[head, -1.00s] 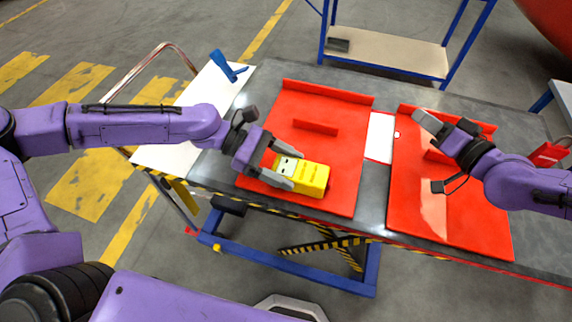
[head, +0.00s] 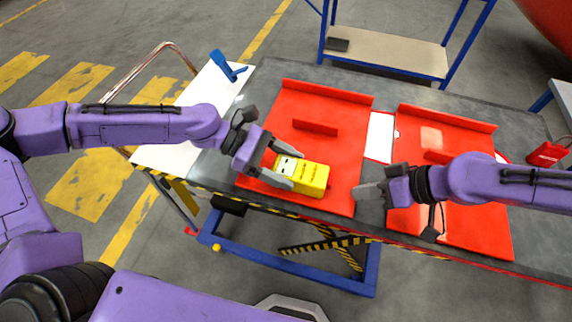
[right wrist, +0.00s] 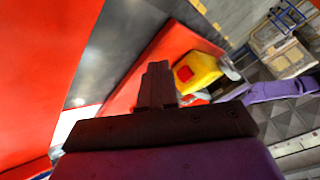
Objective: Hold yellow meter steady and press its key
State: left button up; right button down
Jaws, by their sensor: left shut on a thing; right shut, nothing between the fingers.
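The yellow meter (head: 312,180) lies on the left red tray (head: 345,150), near its front edge. My left gripper (head: 280,173) is shut on the meter's left end, with a finger on each side. In the right wrist view the meter (right wrist: 200,72) shows a red square key (right wrist: 185,73) on the face toward that camera. My right gripper (head: 362,192) is shut and empty, to the right of the meter and apart from it, near the tray's right edge. Its closed fingertips (right wrist: 157,72) point toward the meter and cover part of the view below the key.
A second red tray (head: 470,225) lies under my right arm. A white sheet (head: 380,137) lies between the trays. A blue clamp-like object (head: 226,66) stands on a white board at the table's far left. Low upright red walls rise from both trays.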

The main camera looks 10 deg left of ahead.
aim_at(343, 194)
pick_arm(q)
jog(key=shift+f, duration=0.2)
pick_arm(e)
jog(key=shift+w+a, duration=0.1)
jog(key=shift+a, duration=1.45)
jog(key=shift+a, duration=0.1)
dwell(0.5)
jog(key=shift+w+a, duration=0.1)
jog(key=shift+a, duration=0.4)
dwell(0.3)
pick_arm(q)
jog(key=shift+r, duration=0.1)
pick_arm(e)
jog(key=shift+d, duration=0.65)
